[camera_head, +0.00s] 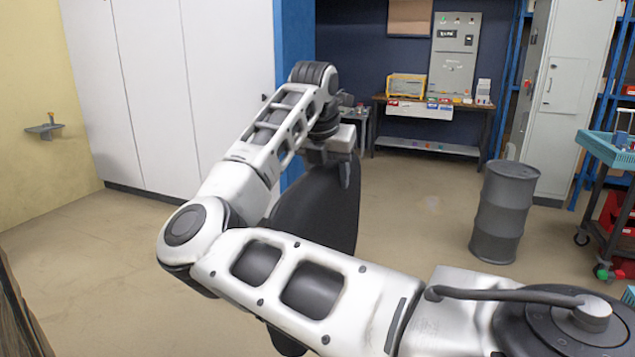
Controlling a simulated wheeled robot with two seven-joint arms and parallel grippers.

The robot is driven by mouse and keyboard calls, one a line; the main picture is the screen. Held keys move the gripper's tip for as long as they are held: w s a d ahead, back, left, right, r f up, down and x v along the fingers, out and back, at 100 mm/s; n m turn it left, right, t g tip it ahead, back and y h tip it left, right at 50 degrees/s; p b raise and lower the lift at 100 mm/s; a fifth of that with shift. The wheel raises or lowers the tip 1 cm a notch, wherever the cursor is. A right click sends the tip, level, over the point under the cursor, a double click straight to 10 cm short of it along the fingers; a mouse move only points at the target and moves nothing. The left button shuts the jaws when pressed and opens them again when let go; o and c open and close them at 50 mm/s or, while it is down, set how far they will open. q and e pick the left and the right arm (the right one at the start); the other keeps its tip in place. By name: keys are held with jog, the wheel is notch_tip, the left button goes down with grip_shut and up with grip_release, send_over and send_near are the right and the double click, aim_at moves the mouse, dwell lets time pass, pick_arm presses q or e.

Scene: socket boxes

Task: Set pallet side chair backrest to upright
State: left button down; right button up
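A black chair backrest (325,208) shows in the middle of the head view, behind my arm. It is a broad dark panel whose upper right part rises to my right gripper (335,172). My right arm comes in from the lower right, bends at the left and reaches up to the backrest. The gripper's fingers point down at the backrest's top edge; whether they touch or grip it is not clear. The exact tilt of the backrest is hard to judge. My arm hides most of the chair's lower part. My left gripper is not in view.
A grey drum (503,212) stands on open floor at the right. A blue trolley (605,150) is at the right edge. White cabinets (170,90) line the left, and a workbench (430,103) stands at the back. Floor at the left is clear.

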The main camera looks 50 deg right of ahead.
jog(key=o, duration=1.3)
jog(key=shift+s+d, duration=0.15)
jog(key=shift+d, duration=0.05)
jog(key=shift+o, duration=0.4)
jog(key=shift+s, duration=0.1)
jog(key=shift+a+r, duration=0.1)
jog(key=b+v, duration=0.1)
jog(key=v, duration=1.5)
